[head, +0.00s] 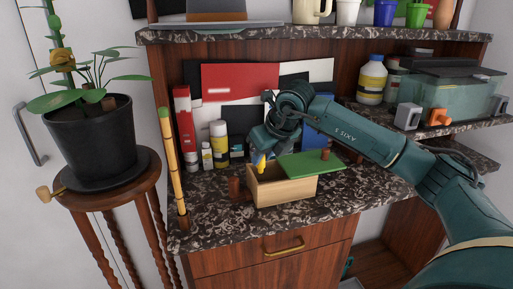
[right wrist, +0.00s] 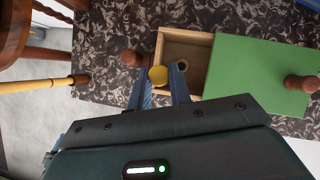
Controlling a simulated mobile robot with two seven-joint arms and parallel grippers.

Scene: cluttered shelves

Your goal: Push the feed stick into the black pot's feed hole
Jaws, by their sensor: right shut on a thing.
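The black pot (head: 92,135) with a leafy plant stands on a dark saucer on a round wooden stool at the left. A small brown stub shows in its soil; I cannot make out the feed hole. My right gripper (head: 262,151) is shut on a yellow stick (head: 261,161), which I take to be the feed stick, over the open left end of a wooden box (head: 285,190). In the right wrist view the stick's round yellow end (right wrist: 158,76) sits between the two blue fingertips. How far the stick reaches into the box is hidden. My left gripper is not in view.
A green lid (head: 306,166) with a brown knob covers the box's right part. A bamboo-like pole (head: 172,155) stands at the counter's left edge, between box and pot. Bottles (head: 219,143) stand behind the box. A shelf (head: 300,34) hangs above.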

